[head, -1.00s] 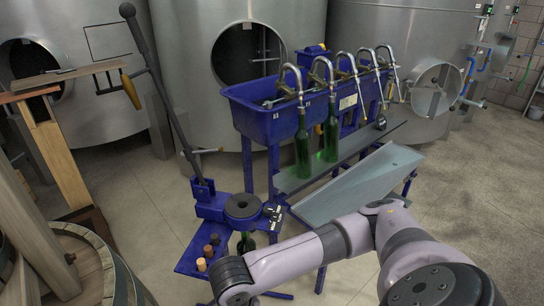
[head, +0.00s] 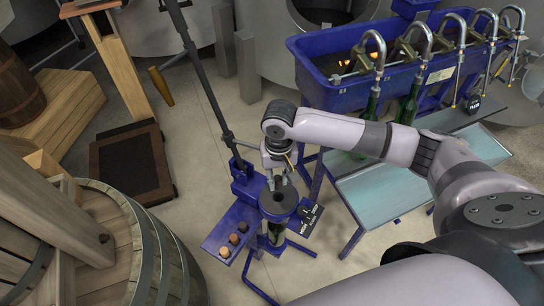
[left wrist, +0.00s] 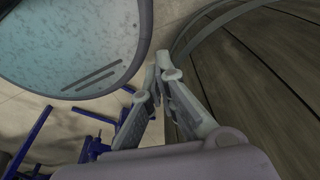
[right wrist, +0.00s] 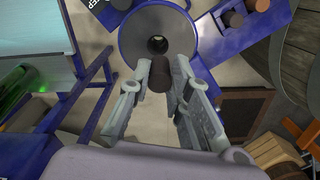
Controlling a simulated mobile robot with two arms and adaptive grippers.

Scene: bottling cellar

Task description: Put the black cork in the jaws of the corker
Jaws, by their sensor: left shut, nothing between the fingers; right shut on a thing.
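A dark, near-black cork (right wrist: 159,75) is held between the fingertips of my right gripper (right wrist: 161,80), which is shut on it. The gripper is above the blue corker. The corker's round grey top (right wrist: 138,40) with its dark centre hole (right wrist: 158,44) lies just beyond the cork in the right wrist view. In the head view my right gripper (head: 277,178) hangs over the corker top (head: 279,203); the cork is hard to make out there. I cannot tell the exact height gap. My left gripper (left wrist: 160,72) is shut and empty, beside a wooden barrel.
Corks (head: 233,238) stand on the corker's blue side tray (head: 214,236). A green bottle (head: 277,234) is under the corker top. The corker's long lever (head: 205,85) rises behind. The blue filler trough (head: 335,92) is at the right, the barrel (head: 110,225) at the left.

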